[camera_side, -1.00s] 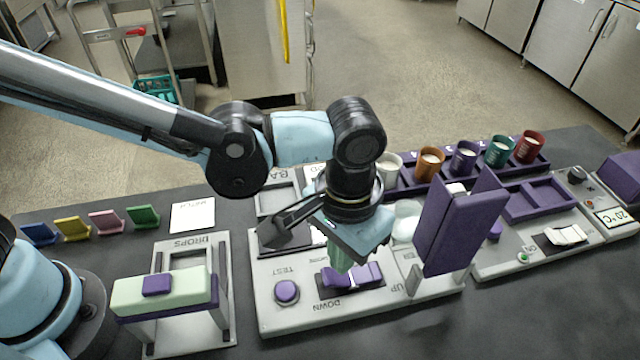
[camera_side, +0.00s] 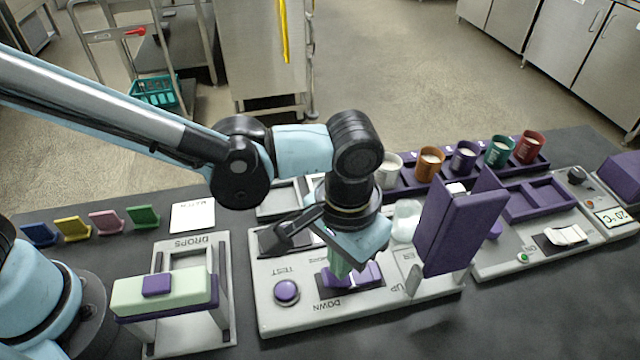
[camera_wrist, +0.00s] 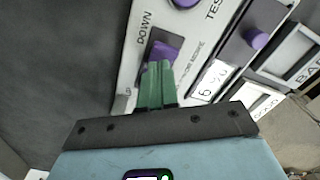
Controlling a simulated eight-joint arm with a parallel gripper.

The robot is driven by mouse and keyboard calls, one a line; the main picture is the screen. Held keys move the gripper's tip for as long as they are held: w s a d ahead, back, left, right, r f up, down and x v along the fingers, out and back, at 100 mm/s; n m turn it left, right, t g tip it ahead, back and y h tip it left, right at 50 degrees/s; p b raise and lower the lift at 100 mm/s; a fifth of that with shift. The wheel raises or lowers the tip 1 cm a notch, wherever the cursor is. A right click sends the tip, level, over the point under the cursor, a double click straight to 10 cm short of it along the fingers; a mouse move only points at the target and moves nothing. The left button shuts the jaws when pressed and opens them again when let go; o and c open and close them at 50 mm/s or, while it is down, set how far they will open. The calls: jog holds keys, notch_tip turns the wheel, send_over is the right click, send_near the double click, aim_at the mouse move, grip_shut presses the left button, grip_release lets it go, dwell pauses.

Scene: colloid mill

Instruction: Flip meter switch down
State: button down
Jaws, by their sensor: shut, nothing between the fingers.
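The meter switch is a purple rocker (camera_side: 366,275) in a dark recess of the pale meter panel (camera_side: 275,318), between the DOWN and UP marks. It also shows in the wrist view (camera_wrist: 165,50), just beyond my fingertips. My gripper (camera_side: 338,268) is shut and empty, its green fingers pointing down over the switch. In the wrist view its fingertips (camera_wrist: 158,66) overlap the near part of the rocker on the picture, at or very near its surface. I cannot tell whether they touch. The fingers hide part of the rocker, so its tilt is unclear.
A round purple TEST button (camera_side: 287,291) sits left of the switch. A tall purple slanted holder (camera_side: 455,235) stands close on the right. A DROPS stand (camera_side: 165,292) is farther left. A row of cups (camera_side: 464,159) stands behind. Dark bench in front is clear.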

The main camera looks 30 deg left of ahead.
jog(key=shift+f, duration=0.8)
dwell(0.4)
jog(key=shift+r, duration=3.55)
jog(key=shift+w+a, duration=0.1)
jog(key=shift+a, duration=0.05)
jog(key=a+r+n+t, duration=0.2)
jog(key=a+t, duration=0.5)
jog(key=a, duration=2.2)
jog(key=shift+w+a+r+n, duration=0.35)
jog(key=shift+w+a+n, duration=0.05)
jog(key=shift+n, duration=0.1)
